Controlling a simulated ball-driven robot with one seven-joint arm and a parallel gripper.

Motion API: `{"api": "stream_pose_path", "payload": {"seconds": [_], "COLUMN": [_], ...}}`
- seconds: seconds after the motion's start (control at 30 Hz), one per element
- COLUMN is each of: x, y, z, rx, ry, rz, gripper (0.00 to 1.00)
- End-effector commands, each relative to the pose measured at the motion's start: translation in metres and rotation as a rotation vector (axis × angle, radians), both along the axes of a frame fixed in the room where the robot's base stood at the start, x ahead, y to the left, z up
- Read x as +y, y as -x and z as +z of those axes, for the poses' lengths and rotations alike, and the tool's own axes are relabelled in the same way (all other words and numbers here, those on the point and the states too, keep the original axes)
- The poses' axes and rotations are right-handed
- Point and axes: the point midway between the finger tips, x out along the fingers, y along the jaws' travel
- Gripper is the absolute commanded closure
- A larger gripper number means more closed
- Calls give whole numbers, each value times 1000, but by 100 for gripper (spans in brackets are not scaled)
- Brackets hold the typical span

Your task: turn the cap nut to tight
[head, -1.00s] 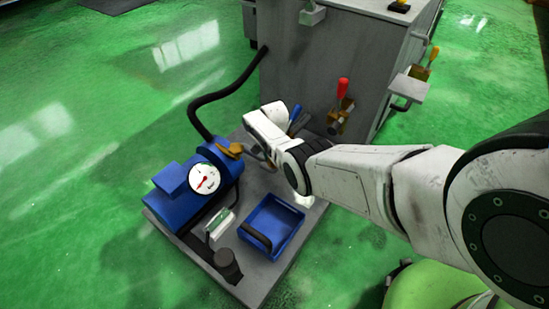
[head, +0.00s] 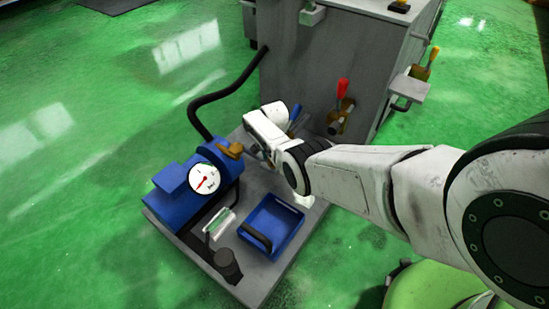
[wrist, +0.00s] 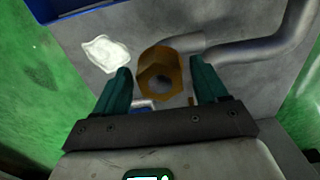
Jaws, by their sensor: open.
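The cap nut (wrist: 158,77) is a brass-coloured hexagonal piece with a dark round opening, at the middle of the wrist view. A grey pipe shows right behind it. My gripper (wrist: 161,72) is open, with one dark green finger on each side of the nut. A narrow gap shows between the nut and each finger; I see no contact. In the head view my wrist (head: 266,126) hides the gripper's fingers. A brass-coloured part (head: 230,149) shows just left of the wrist, beside the blue pump; I cannot tell whether it is the same nut.
The blue pump unit (head: 187,200) carries a round gauge (head: 204,178). A blue tray (head: 291,229) lies on the grey base plate (head: 262,287). A crumpled white cloth (wrist: 107,53) lies near the nut. A grey cabinet (head: 310,75) with a red-handled lever (head: 342,91) stands behind.

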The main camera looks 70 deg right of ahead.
Motion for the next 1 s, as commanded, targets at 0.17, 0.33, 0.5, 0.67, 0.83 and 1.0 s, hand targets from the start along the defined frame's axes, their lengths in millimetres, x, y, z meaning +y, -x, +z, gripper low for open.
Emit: {"api": "stream_pose_path", "payload": {"seconds": [0.17,0.33,0.5,0.67,0.83,1.0], "x": [0,0,0,0,0,0], "y": [0,-1,-1,-1,0,0], "z": [3,22,52,79,99,107], "rx": [-1,-1,-2,-2,-1,0], "ry": [0,0,1,0,0,0], "rz": [1,1,1,1,1,0], "gripper": [28,28,28,28,28,28]}}
